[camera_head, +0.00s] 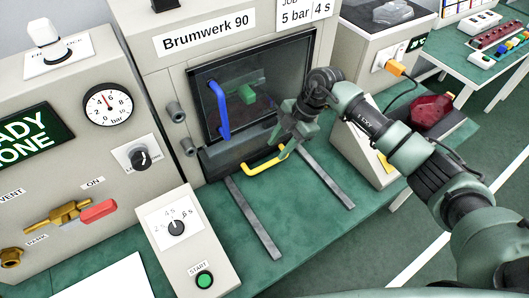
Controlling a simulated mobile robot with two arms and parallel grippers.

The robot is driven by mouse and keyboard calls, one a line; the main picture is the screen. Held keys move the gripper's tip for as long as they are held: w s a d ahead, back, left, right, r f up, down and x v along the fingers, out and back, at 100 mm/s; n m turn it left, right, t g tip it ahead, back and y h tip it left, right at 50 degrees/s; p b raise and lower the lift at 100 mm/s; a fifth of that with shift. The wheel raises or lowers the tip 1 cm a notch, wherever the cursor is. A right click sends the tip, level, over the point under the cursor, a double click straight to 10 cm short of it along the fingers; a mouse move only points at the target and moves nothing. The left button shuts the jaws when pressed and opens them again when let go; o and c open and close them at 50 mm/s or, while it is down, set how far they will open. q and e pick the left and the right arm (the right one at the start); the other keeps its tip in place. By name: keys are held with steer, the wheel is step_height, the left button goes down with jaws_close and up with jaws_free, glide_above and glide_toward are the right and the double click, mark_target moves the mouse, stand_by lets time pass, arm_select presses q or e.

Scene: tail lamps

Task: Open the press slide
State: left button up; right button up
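The press (135,30), labelled "Brumwerk 90", has a dark window door (240,115) with a blue vertical handle (221,110). Below it is the grey slide front (222,157) with a yellow handle (262,167), close against the press body. Two grey rails (252,218) run from the press over the green table top. My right gripper (284,146) is at the right end of the yellow handle, pointing down, and its fingers overlap that end in the picture. Whether they are closed on it is unclear. My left gripper is not in view.
A control box (185,240) with a dial and green START button stands in front left. At left are a gauge (107,105) and a valve with a red lever (98,211). A red lamp (431,111) lies at right. The table between the rails is clear.

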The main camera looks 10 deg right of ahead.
mark_target(265, 164)
steer(key=x, duration=0.2)
steer(key=p+x, duration=0.1)
steer(key=x, duration=0.4)
steer(key=shift+s+a+f, duration=0.2)
steer(key=shift+s+a, duration=0.05)
jaws_close()
steer(key=shift+w, duration=0.1)
stand_by(1.0)
